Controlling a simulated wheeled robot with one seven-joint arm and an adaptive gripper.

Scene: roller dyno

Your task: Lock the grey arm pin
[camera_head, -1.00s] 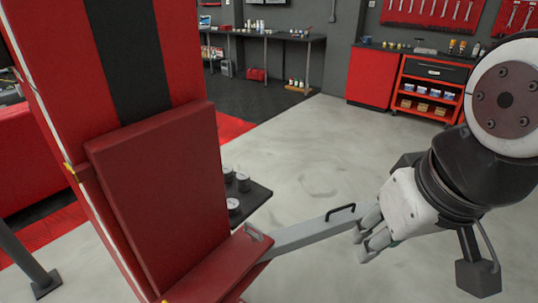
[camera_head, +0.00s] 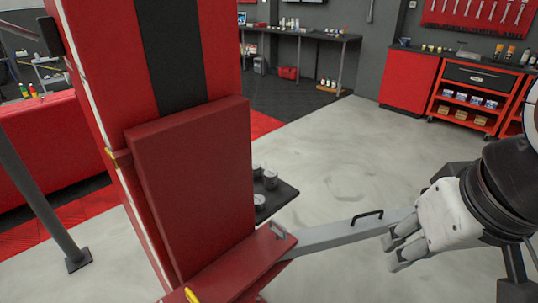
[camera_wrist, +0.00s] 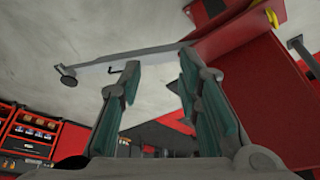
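The grey arm (camera_head: 325,236) reaches right from a red carriage (camera_head: 235,275) at the foot of the red post's padded panel. A black handle (camera_head: 368,214) stands on the arm. A small grey looped handle (camera_head: 278,230) sits at the carriage's edge where the arm joins; I cannot tell whether its pin is locked. My gripper (camera_head: 395,252) is by the arm's outer part, overlapping it in view. In the wrist view my gripper (camera_wrist: 158,78) is open and empty, with the grey arm (camera_wrist: 150,53) beyond its fingertips and a round pad (camera_wrist: 66,77) at the arm's end.
The red post (camera_head: 100,90) fills the left of the head view. A dark shelf with several round pads (camera_head: 272,200) juts out behind it. A slanted grey pole (camera_head: 40,205) stands at left. Red cabinets (camera_head: 410,82) and a workbench are far back. The concrete floor between is clear.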

